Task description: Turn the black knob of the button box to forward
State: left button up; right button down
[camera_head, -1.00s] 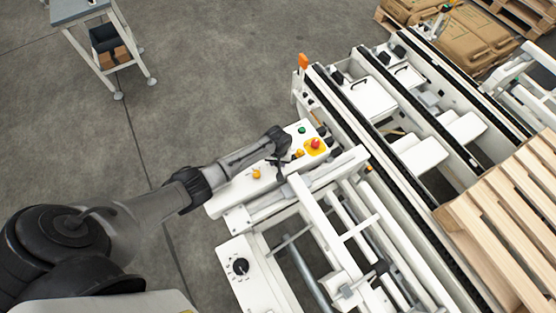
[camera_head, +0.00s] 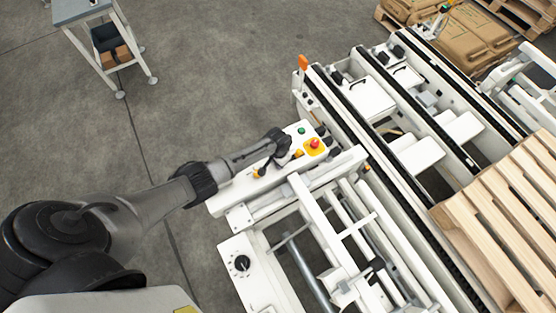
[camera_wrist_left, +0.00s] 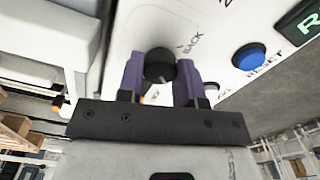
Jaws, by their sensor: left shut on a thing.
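The button box (camera_head: 228,196) is a long white panel in the middle of the head view. Its black knob (camera_wrist_left: 160,64) shows in the left wrist view, beside the printed word BACK. My left gripper (camera_wrist_left: 158,75) is shut on the knob, one dark finger on each side. In the head view my left gripper (camera_head: 264,166) reaches down onto the panel, and the knob is too small and covered to make out. The knob's pointer mark cannot be read. My right gripper is not in view.
A red emergency stop (camera_head: 315,143) is at the panel's far end. Another black dial (camera_head: 241,264) sits on a white box nearer. Conveyor rails and a wooden pallet (camera_head: 500,200) fill the right.

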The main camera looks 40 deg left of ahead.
pick_arm(q)
jog(key=shift+m, duration=0.3)
jog(key=o, duration=0.9)
jog(key=shift+o, duration=0.2)
jog(key=shift+r, duration=0.35)
notch_tip(320, 180, up, 13)
jog(key=p, duration=0.3)
